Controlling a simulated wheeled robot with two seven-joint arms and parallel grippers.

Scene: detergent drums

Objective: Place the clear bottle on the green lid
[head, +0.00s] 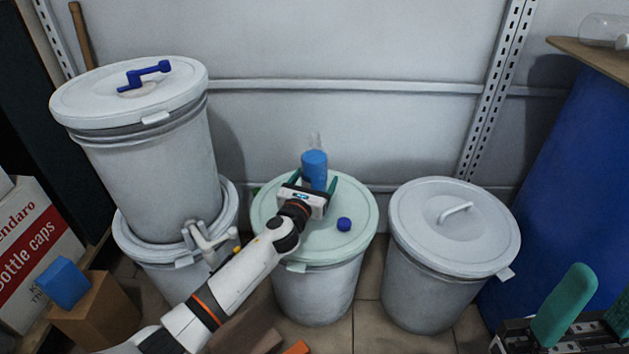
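The green lid (267,222) is a pale green cover on the middle drum. A bottle with a see-through top and a blue lower part (314,168) stands upright at the lid's far side. I cannot tell whether its base touches the lid. My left gripper (309,184) reaches over the lid, its green fingers apart on either side of the blue part; I see no clear contact. The gripper body hides the bottle's base. Another clear bottle (602,29) lies on a board at the top right. My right gripper (592,305) is open and empty at the lower right.
A small blue cap (344,224) lies on the green lid. A grey-lidded drum (450,230) stands to the right, stacked drums (150,150) to the left. A blue barrel (560,150) is at far right. A blue block (64,283) sits on a brown box at left.

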